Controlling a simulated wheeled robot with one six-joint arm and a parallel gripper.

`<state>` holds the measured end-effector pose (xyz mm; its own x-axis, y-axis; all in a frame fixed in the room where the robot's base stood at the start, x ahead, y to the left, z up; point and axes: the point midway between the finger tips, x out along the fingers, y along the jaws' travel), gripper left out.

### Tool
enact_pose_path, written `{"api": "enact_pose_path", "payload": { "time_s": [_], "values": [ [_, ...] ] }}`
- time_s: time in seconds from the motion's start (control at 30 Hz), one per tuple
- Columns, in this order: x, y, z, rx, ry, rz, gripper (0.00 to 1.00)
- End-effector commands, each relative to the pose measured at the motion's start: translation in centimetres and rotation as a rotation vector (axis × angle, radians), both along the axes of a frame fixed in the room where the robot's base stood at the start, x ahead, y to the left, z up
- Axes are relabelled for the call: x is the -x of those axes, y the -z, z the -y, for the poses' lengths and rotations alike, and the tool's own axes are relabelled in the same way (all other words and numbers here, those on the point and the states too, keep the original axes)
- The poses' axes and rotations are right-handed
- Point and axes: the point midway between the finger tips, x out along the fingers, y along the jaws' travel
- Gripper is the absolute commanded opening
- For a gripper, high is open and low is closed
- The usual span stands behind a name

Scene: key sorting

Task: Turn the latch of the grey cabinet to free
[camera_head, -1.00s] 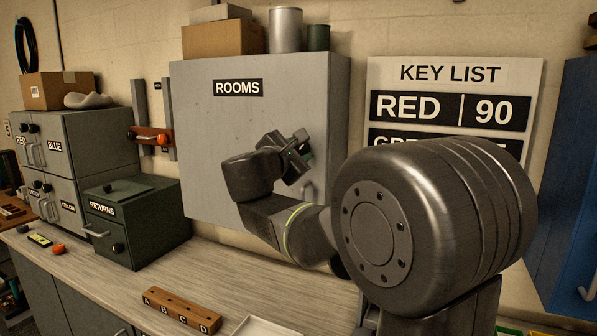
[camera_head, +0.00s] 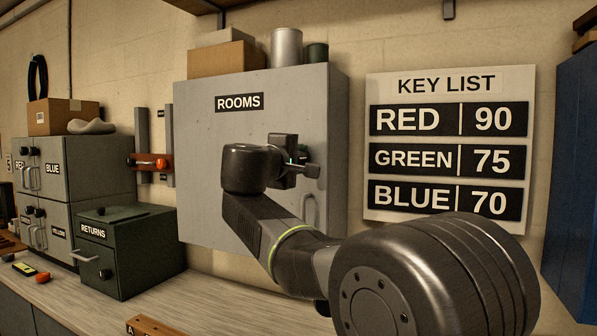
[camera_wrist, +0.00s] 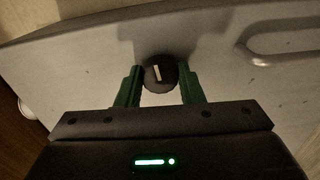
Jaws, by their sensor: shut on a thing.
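The grey cabinet (camera_head: 225,190), labelled ROOMS, hangs on the wall with its door closed. Its latch is a round dark knob (camera_wrist: 159,84) with a white line mark. In the wrist view the mark stands nearly upright, leaning slightly. My gripper (camera_wrist: 160,75) has its two green fingers on either side of the knob, shut on it. In the head view my gripper (camera_head: 302,160) is at the right part of the cabinet door, and my wrist hides the knob there.
A curved door handle (camera_head: 309,210) is below my gripper. A cardboard box (camera_head: 222,60) and cans stand on the cabinet. The KEY LIST board (camera_head: 448,85) hangs to the right. A green RETURNS box (camera_head: 125,255) stands on the counter (camera_head: 215,305) at lower left.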

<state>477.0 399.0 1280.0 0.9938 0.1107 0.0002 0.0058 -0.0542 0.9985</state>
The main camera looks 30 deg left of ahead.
Motion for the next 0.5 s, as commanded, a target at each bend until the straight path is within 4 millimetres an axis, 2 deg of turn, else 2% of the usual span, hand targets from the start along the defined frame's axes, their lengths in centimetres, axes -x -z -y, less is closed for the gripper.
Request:
{"api": "enact_pose_path", "payload": {
  "time_s": [0.5],
  "values": [
    [-0.01,0.1,-0.05,-0.117,0.0,-0.015,0.11]
  ]
}}
